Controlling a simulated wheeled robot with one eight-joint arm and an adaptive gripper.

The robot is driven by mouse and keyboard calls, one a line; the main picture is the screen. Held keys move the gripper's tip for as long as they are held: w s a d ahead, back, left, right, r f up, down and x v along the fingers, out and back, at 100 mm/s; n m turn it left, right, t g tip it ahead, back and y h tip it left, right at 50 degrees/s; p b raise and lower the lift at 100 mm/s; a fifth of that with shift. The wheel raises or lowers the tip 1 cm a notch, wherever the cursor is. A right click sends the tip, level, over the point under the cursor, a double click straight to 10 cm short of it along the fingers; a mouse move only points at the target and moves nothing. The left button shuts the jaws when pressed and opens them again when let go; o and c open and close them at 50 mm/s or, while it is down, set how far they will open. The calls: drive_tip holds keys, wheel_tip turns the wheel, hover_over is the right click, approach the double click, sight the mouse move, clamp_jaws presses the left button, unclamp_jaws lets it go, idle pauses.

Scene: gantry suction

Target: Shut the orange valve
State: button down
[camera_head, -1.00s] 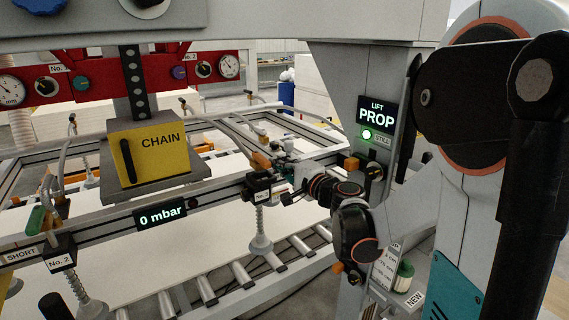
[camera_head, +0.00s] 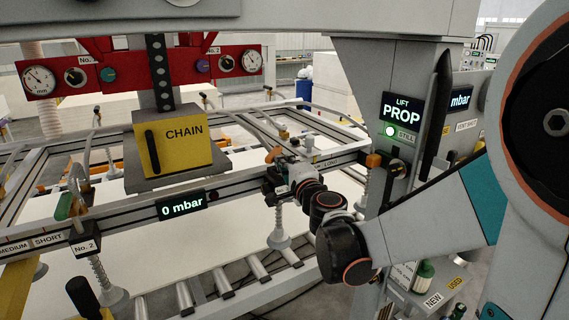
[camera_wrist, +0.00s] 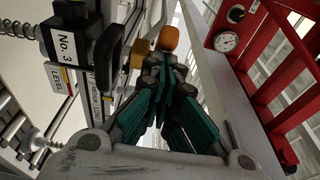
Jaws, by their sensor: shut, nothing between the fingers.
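The orange valve handle (camera_wrist: 168,38) shows in the wrist view just beyond my fingertips, near the block labelled No. 3 (camera_wrist: 66,42). In the head view, the small orange handle (camera_head: 273,155) is on the lifting frame's rail, close beside my gripper (camera_head: 290,160). My gripper (camera_wrist: 164,66) has its teal fingers together with nothing between them. Its tips point towards the orange handle; whether they touch it I cannot tell. My wrist and fingers hide part of the valve body.
A green valve handle (camera_head: 65,205) is on the rail by block No. 2 (camera_head: 84,244). The yellow CHAIN block (camera_head: 178,148) hangs left of my gripper. A red gauge panel (camera_head: 225,68) stands behind.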

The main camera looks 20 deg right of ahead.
sight(267, 161)
drive_tip(key=shift+w+a+m+g+h+b, duration=0.15)
drive_tip(key=shift+w+a+m+h, duration=0.25)
drive_tip(key=shift+a+h, duration=0.35)
drive_tip(key=shift+w+a+m+g+h+b, duration=0.1)
drive_tip(key=shift+w+a+m+h+b, duration=0.15)
drive_tip(key=shift+a+m+h, duration=0.4)
drive_tip(key=shift+w+a+m+g+h+b, duration=0.15)
drive_tip(key=shift+w+a+m+h, duration=0.2)
drive_tip(key=shift+a+h, duration=0.5)
drive_tip(key=shift+w+a, duration=0.7)
drive_tip(key=shift+w, duration=0.1)
